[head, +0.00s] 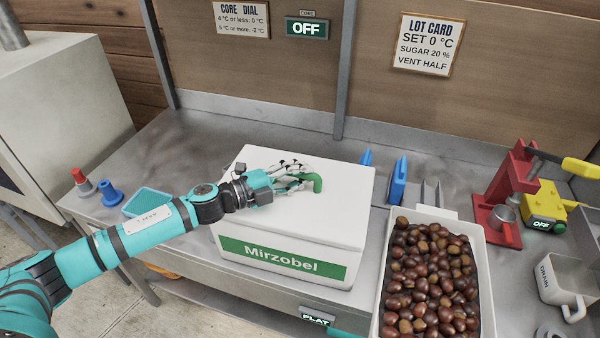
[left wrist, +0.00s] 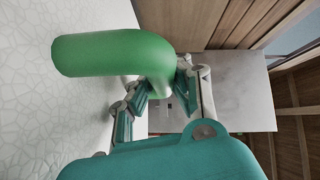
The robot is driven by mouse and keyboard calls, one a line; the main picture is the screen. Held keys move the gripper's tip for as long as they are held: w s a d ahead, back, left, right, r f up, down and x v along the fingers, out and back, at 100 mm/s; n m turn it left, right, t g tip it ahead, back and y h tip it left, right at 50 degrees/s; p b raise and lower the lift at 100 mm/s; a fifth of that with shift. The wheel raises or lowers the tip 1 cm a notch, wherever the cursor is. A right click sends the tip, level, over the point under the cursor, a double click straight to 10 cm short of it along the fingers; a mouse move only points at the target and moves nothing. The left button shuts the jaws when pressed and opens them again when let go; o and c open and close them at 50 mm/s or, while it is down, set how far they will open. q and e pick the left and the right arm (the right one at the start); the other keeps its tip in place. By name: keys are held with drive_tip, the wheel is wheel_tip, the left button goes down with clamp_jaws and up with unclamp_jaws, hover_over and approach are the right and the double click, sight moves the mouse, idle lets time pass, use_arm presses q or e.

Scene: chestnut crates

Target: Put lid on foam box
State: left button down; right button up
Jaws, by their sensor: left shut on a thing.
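The white foam box (head: 290,277) stands on the metal bench, with a green label reading "Mirzobel" on its front. Its white lid (head: 340,213) lies over the top of the box, looking about level; I cannot tell whether it is fully seated. A green hooked handle (head: 317,183) sticks up from the lid. My left gripper (head: 290,180) is shut on this handle, reaching over the lid from the left. In the left wrist view the green handle (left wrist: 110,52) is large and close, with the gripper fingers (left wrist: 160,95) around its lower end. My right gripper is not in view.
A white crate (head: 377,310) of chestnuts stands right of the box. Blue-handled tools (head: 397,182) stand behind it. Red (head: 83,183) and blue (head: 110,194) pieces and a teal tray (head: 148,203) sit left.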

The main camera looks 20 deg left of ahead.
use_arm(q)
drive_tip(key=shift+f, duration=0.3)
drive_tip(key=c, duration=1.3)
unclamp_jaws()
drive_tip(key=shift+o, duration=0.5)
drive_tip(key=shift+s+a, duration=0.25)
drive_tip(key=shift+a, duration=0.05)
drive_tip(key=v, duration=1.1)
drive_tip(key=shift+s, duration=0.1)
